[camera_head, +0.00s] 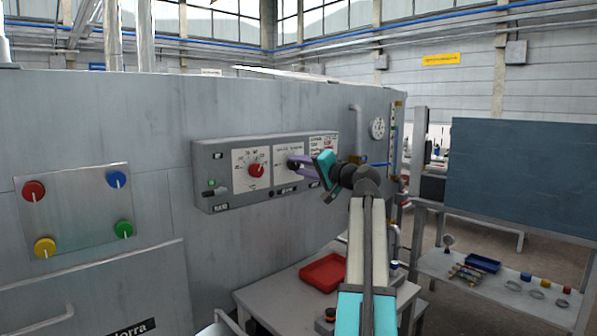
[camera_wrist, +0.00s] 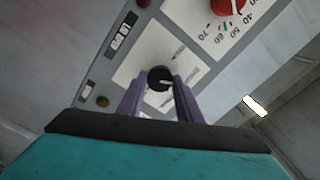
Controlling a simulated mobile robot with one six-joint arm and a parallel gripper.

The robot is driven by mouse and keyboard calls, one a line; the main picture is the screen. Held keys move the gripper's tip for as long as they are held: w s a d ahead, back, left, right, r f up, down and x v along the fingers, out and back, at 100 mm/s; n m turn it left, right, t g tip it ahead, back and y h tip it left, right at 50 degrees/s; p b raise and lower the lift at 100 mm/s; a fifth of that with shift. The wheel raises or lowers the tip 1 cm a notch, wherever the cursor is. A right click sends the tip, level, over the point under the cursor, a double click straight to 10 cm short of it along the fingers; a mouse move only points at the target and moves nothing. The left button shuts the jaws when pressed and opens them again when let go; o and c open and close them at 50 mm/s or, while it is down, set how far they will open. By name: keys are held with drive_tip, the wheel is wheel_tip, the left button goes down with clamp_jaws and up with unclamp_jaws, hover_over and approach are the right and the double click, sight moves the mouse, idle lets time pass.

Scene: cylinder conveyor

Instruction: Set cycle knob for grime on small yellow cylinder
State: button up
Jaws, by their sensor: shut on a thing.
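A grey control box (camera_head: 225,199) is on the wall of the large grey machine. It carries a red knob (camera_head: 256,170) on a numbered dial and a black knob on a second white dial plate (camera_head: 284,151). My gripper (camera_head: 296,165) reaches this second dial from the right. In the wrist view its purple fingers (camera_wrist: 160,84) are shut on the black knob (camera_wrist: 159,76), one on each side. The dial's wording is too small to read. A small yellow-topped item (camera_head: 567,290) sits on the right shelf; I cannot tell whether it is a cylinder.
The red knob also shows in the wrist view (camera_wrist: 228,5), above right of the black one. A plate with several coloured knobs (camera_head: 80,205) is at left. A red tray (camera_head: 324,272) lies on the table below. A shelf (camera_head: 470,277) holds a blue tray.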

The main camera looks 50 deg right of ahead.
idle(0.3)
drive_tip(key=o, duration=1)
drive_tip(key=shift+o, duration=0.2)
drive_tip(key=s+a, duration=0.1)
drive_tip(key=s, duration=1.2)
drive_tip(key=shift+s, duration=0.4)
drive_tip(key=shift+r, duration=0.1)
